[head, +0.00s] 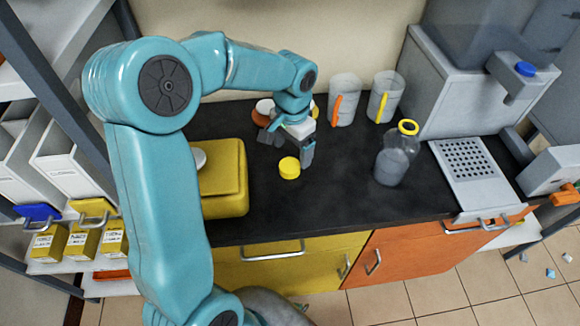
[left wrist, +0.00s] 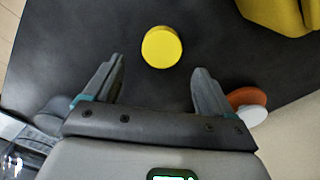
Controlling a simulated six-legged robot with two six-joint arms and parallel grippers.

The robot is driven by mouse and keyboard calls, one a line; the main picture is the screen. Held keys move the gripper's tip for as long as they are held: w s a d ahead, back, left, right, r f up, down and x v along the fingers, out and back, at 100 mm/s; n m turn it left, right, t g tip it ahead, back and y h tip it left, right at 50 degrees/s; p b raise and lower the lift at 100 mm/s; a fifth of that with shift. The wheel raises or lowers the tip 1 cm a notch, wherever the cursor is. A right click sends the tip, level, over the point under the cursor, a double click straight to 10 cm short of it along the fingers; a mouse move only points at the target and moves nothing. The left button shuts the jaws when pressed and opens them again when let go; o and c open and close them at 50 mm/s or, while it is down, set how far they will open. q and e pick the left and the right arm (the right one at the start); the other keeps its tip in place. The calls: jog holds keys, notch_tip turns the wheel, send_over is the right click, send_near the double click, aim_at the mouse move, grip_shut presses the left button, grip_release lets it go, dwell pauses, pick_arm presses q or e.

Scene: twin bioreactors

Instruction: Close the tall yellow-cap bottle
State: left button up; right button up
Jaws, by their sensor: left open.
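The tall bottle (head: 391,165) stands upright on the black counter, clear with greyish contents and a yellow ring (head: 408,127) at its neck. Its top looks open. A round yellow cap (head: 289,168) lies on the counter to the left of the bottle. My left gripper (head: 288,150) is open and empty, just behind the cap and above the counter. In the left wrist view the cap (left wrist: 161,47) sits just beyond the open fingertips (left wrist: 158,68), roughly centred between them. My right gripper is not in view.
A yellow box (head: 225,185) stands left of the cap. Two clear beakers with an orange (head: 336,110) and a yellow (head: 382,106) handle stand at the back. An orange-and-white item (head: 263,112) is partly hidden behind my gripper. A grey machine (head: 445,85) stands at the right.

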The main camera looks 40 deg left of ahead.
aim_at(290, 165)
pick_arm(q)
jog(key=shift+s+d+f, duration=0.1)
jog(key=shift+s, duration=0.1)
jog(key=shift+w+f, duration=0.1)
jog(key=shift+f, duration=0.1)
jog(key=f, duration=0.4)
jog(key=shift+s+a+f, duration=0.25)
jog(key=shift+s+f, duration=0.05)
jog(key=shift+w+f, duration=0.1)
jog(key=shift+f, duration=0.1)
jog(key=shift+d, duration=0.1)
